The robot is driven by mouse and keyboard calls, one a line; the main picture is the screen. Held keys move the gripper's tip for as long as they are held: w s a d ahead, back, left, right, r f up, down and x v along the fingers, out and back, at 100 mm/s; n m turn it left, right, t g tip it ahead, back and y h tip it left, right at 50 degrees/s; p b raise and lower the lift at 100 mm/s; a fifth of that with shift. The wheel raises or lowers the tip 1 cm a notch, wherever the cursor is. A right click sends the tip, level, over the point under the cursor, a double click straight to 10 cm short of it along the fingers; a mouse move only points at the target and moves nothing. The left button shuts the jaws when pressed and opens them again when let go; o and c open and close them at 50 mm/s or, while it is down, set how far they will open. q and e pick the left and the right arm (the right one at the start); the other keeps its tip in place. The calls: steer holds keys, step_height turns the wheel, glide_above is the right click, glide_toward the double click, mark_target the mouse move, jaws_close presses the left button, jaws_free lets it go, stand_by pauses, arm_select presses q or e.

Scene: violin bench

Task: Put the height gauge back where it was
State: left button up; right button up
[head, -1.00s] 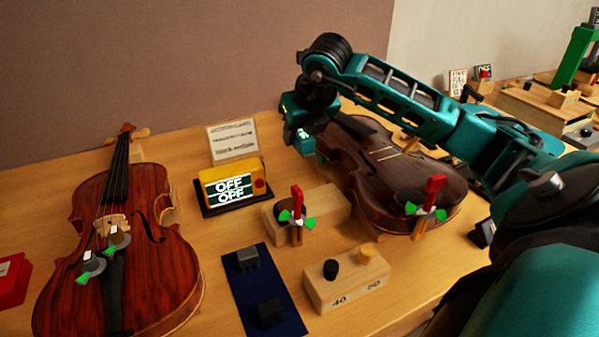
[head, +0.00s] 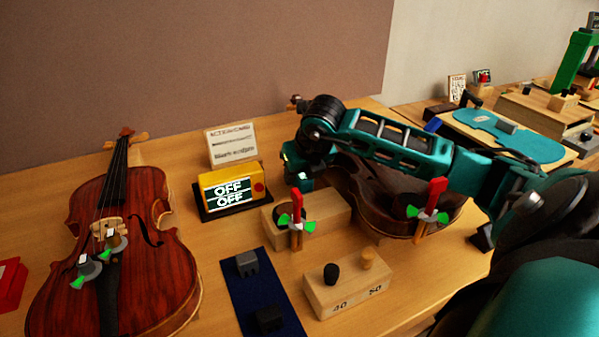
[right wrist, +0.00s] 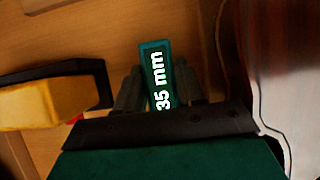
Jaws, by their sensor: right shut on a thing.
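The height gauge (right wrist: 157,68) is a slim teal piece with "35 mm" in white. In the right wrist view it stands between the two fingers of my right gripper (right wrist: 165,90), which is shut on it. In the head view my right gripper (head: 292,165) is low over the bench, right of the yellow display box and beside the dark violin body; the gauge cannot be made out clearly there. My left gripper is not in view.
The yellow display box (head: 231,187) reads OFF, with a card (head: 232,144) behind it. A red violin (head: 75,250) lies left. Clamps with red handles (head: 296,208) stand by the dark violin body (head: 375,205). A pegged wooden block (head: 346,288) and blue mat (head: 256,288) lie in front.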

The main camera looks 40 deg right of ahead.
steer(key=o, duration=1.2)
steer(key=shift+f, duration=0.1)
steer(key=shift+c, duration=0.2)
steer(key=shift+r+p, duration=0.35)
steer(key=shift+p, duration=0.05)
steer(key=v, duration=1.1)
steer(key=shift+s+r, duration=0.25)
steer(key=shift+r, duration=0.05)
steer(key=shift+a, duration=0.15)
